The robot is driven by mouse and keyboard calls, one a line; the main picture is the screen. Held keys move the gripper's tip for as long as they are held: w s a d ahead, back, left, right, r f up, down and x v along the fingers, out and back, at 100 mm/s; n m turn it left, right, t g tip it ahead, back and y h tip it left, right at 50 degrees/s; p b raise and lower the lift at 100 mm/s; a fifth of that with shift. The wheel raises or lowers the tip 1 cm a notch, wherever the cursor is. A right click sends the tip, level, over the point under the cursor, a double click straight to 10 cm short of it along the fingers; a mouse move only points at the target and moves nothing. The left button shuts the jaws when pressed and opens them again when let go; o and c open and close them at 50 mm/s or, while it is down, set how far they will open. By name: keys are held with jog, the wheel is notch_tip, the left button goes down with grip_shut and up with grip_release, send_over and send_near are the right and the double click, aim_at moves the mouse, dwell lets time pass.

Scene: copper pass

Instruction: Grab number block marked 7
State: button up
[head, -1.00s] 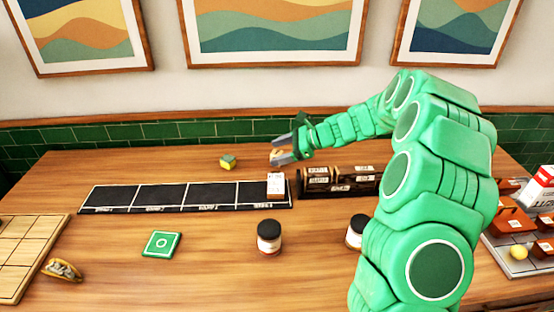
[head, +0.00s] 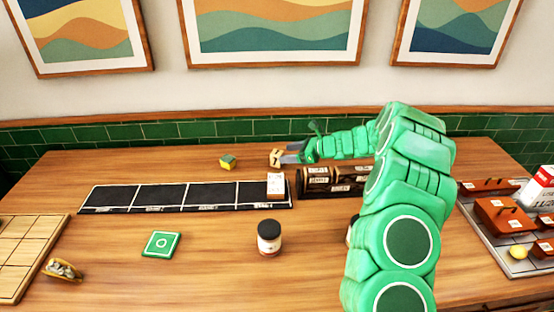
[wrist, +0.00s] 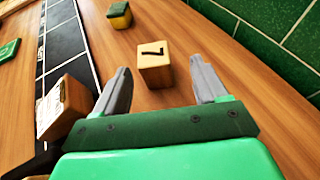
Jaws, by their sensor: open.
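The number block marked 7 (wrist: 154,66) is a small wooden cube with a dark 7 on its top. In the wrist view it sits on the table just ahead of my fingertips, roughly centred in the gap between them. It also shows in the head view (head: 276,156), close to the fingertips. My gripper (wrist: 160,82) is open and empty, low over the table near the back; in the head view its fingers (head: 289,157) point left toward the block. I cannot tell whether a finger touches it.
A white-faced block (head: 275,185) stands on the right end of the black strip (head: 160,197), left of my gripper in the wrist view. A yellow-green block (head: 228,162) lies left. A dark rack (head: 335,180) and jar (head: 269,237) are nearby. Green wall tiles (wrist: 265,45) rise behind.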

aim_at(282, 154)
jog(key=shift+s+x, duration=0.15)
jog(key=shift+x, duration=1.15)
jog(key=shift+s+x, duration=0.15)
jog(key=shift+x, duration=1.15)
jog(key=shift+a, duration=0.1)
jog(key=c, duration=1.1)
jog(key=shift+o, duration=0.2)
jog(key=shift+r, duration=0.15)
